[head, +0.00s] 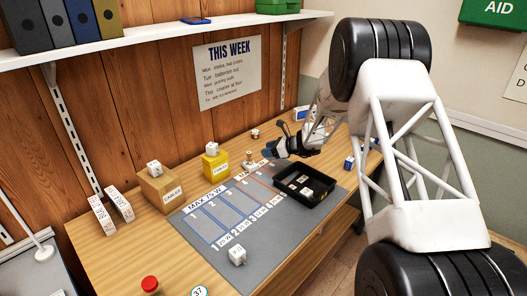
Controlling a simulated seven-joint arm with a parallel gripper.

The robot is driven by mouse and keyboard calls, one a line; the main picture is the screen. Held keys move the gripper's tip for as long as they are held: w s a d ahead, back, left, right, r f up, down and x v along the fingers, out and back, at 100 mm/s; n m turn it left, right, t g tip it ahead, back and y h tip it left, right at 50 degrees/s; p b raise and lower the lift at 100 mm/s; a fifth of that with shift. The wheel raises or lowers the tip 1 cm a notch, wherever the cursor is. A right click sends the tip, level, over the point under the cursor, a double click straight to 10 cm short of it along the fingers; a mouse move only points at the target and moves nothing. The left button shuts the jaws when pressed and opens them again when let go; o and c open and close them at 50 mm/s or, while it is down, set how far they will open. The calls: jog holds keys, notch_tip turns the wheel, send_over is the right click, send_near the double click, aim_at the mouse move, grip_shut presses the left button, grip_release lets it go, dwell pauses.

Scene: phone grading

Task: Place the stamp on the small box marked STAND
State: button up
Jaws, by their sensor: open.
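A small wooden-looking upright piece (249,161), which looks like the stamp, stands at the back edge of the grey mat (262,215). My gripper (270,149) is just right of it and a little above, open, with its dark fingers pointing left. I cannot tell whether the fingers touch it. No box with a readable STAND label shows. A yellow box (211,171) with a white label too small to read stands left of the piece, with a white cube (211,149) on top.
A black tray (318,204) with small items lies right of centre. A cardboard box marked CABLES (151,198) stands at left, beside white boxes (103,215). A shelf (150,42) runs overhead.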

jog(key=shift+d, duration=0.1)
dwell(0.7)
jog(key=s+d+r+n+g+h, duration=0.15)
jog(key=s+r+n, duration=0.45)
jog(key=s+r, duration=0.6)
jog(key=s+d+r+n+g+h, duration=0.1)
jog(key=s+r+n+g+h, duration=0.15)
jog(key=s+r+n, duration=0.95)
jog(key=s+d+n+h, duration=0.2)
jog(key=s+d+h, duration=0.2)
jog(key=s, duration=1.5)
jog(key=s+d+f+n+t+h, duration=0.1)
jog(key=s+d+h, duration=0.3)
jog(key=s, duration=1.6)
jog(key=shift+s+d+n+t+h, duration=0.3)
jog(key=shift+d+n, duration=0.4)
jog(key=shift+d, duration=0.25)
